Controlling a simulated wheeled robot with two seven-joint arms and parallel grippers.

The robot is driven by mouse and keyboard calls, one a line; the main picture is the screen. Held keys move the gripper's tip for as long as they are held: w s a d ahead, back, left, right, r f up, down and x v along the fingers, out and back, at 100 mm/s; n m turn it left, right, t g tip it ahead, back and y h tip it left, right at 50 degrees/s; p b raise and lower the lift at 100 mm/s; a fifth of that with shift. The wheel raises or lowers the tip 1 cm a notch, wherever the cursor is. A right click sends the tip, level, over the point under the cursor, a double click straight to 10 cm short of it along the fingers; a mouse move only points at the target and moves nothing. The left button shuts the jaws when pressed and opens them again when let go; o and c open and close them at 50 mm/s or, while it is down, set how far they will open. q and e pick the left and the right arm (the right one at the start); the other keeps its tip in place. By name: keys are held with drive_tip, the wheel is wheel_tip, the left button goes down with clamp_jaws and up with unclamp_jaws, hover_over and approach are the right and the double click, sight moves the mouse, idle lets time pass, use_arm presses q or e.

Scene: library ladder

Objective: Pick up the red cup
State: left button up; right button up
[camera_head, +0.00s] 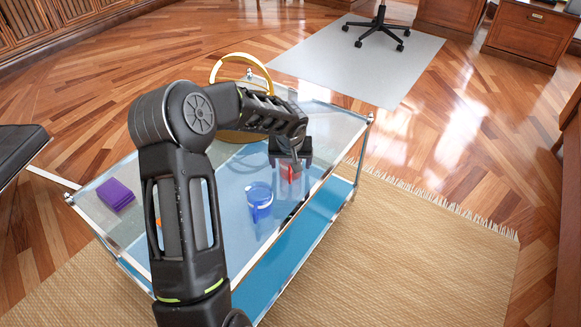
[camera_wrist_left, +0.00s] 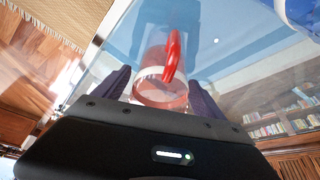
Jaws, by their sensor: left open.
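The red cup (camera_head: 291,173) stands on the glass-topped table, partly hidden by my left gripper (camera_head: 290,160) in the head view. The left gripper is open; whether either finger touches the cup I cannot tell. My right gripper is not in view.
A blue cup (camera_head: 259,199) stands close to the red cup, toward the front left. A purple block (camera_head: 115,194) sits at the table's left end. A gold ring-shaped object (camera_head: 232,61) rises at the back. The glass tabletop (camera_head: 325,124) is bare right of the gripper.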

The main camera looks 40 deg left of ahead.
use_arm(q)
drive_tip(key=shift+c, duration=0.4)
drive_tip(key=c, duration=1.5)
drive_tip(key=shift+r, duration=0.1)
drive_tip(key=shift+c, duration=0.2)
wheel_tip(320, 180, up, 10)
drive_tip(key=p, duration=0.3)
drive_tip(key=shift+d, duration=0.1)
